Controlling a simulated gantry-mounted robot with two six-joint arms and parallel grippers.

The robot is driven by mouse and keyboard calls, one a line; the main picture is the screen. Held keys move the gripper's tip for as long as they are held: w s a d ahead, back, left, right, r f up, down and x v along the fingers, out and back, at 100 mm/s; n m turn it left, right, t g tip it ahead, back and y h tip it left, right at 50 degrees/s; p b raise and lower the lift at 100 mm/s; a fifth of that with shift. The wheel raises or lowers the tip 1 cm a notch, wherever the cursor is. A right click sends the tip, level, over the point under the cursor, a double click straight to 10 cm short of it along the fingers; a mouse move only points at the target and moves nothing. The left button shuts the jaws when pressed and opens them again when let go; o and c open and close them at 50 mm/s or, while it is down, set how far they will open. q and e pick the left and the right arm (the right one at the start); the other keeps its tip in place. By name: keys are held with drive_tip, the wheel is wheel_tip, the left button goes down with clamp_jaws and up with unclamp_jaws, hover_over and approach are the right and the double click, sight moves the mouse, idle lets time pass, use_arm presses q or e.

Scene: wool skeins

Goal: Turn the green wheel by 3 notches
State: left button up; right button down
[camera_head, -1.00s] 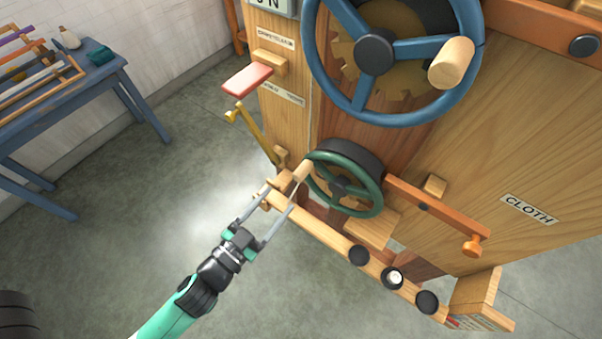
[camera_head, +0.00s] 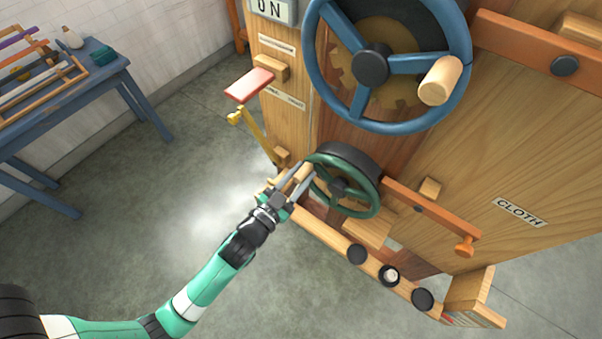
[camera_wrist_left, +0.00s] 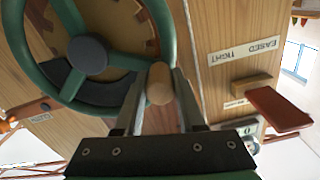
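The green wheel (camera_head: 368,206) is mounted low on the wooden machine. In the left wrist view its rim (camera_wrist_left: 72,20), spokes and grey hub (camera_wrist_left: 87,55) fill the upper left. A light wooden handle (camera_wrist_left: 159,84) stands out from its rim. My left gripper (camera_head: 306,170) is at the left side of the wheel with one finger on each side of this handle. In the left wrist view both fingers appear to press on the handle. My right gripper is not in view.
A larger blue wheel (camera_head: 399,126) with a wooden knob is above the green one. A red paddle (camera_head: 249,85) and a brass lever (camera_head: 252,135) are at the left. An orange bar (camera_head: 432,214) is close on the right. Black knobs (camera_head: 357,254) line the lower rail. Open floor lies left.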

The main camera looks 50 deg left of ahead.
use_arm(q)
clamp_jaws()
idle(1.1)
